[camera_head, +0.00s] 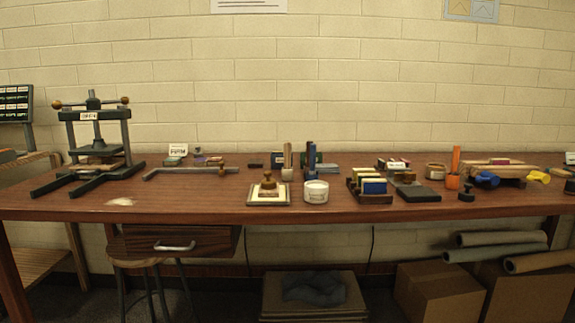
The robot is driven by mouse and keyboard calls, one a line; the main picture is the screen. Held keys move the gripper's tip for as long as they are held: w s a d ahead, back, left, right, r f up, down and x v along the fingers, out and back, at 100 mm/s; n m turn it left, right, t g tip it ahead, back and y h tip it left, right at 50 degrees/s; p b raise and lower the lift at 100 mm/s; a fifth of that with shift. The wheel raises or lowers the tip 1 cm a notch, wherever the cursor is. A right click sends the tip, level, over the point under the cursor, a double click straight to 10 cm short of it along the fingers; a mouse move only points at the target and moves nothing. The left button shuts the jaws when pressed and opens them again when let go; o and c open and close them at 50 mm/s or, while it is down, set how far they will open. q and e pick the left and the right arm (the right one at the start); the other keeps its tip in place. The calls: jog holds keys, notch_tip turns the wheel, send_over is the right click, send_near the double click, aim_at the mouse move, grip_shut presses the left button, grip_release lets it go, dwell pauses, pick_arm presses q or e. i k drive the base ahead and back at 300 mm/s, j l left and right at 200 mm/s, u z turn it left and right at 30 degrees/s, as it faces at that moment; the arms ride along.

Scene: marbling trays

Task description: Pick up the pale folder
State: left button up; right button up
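I cannot pick out the pale folder for certain at this distance. A small flat pale patch (122,201) lies near the front edge of the wooden workbench (215,207), at the left; I cannot tell if it is an object or a mark. A cup (287,174) with upright sticks stands mid-bench, and a pale square board (268,195) with a brass-knobbed tool (268,181) on it lies in front. Neither of my grippers is in view.
A screw press (96,146) stands at the left. The front left bench top is mostly clear. A stool (140,264), cardboard boxes (437,292) and rolls (495,252) are below.

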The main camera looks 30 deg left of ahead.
aim_at(286, 145)
jog(key=i+j, duration=0.3)
jog(key=i, duration=0.15)
jog(key=i+j, duration=0.3)
jog(key=i, duration=0.15)
